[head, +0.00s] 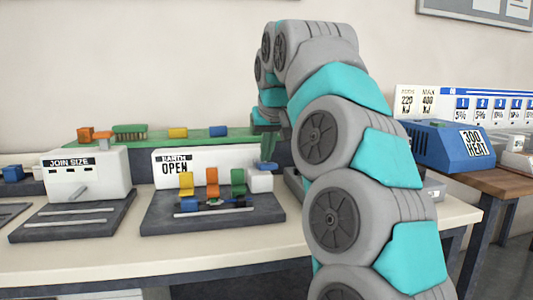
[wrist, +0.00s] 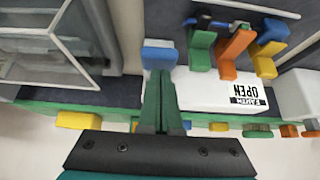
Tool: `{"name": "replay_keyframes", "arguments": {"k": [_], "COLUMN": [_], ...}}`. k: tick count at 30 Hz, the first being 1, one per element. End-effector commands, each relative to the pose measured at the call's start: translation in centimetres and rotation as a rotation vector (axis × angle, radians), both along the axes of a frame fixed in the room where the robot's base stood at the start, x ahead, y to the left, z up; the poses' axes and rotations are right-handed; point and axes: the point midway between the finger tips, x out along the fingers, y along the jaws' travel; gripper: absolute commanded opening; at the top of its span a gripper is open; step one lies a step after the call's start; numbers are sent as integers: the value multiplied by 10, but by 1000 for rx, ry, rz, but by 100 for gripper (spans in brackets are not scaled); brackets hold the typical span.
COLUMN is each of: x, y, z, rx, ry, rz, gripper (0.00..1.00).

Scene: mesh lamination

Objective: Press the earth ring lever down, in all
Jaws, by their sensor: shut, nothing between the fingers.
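The earth station's white box (head: 215,165) has a sign reading EARTH OPEN; its sign appears upside down in the wrist view (wrist: 248,94). In front stand a yellow upright piece (head: 186,184), an orange one (head: 212,183) and a green one (head: 238,182). I cannot tell for certain which piece is the ring lever. My gripper (head: 267,152) is shut and empty, its green fingers (wrist: 161,78) pointing at the block. Contact is unclear.
A JOIN SIZE box (head: 85,175) stands to the left on the bench (head: 100,266). A green shelf (head: 205,140) with coloured blocks runs behind. A blue 300 HEAT machine (head: 438,146) is at right. A clear-sided frame (wrist: 45,40) is beside the station in the wrist view.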

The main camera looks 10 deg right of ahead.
Motion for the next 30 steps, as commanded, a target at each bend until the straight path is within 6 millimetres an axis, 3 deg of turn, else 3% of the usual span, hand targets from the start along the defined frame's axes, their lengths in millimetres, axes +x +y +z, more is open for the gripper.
{"name": "replay_keyframes", "arguments": {"k": [3,18,30], "x": [-4,-14,-16], "y": [0,-1,0], "z": [-16,-51,-68], "rx": [-1,-2,0], "ry": [-34,-285,-443], "rz": [0,-2,-1], "gripper": [0,0,0]}}
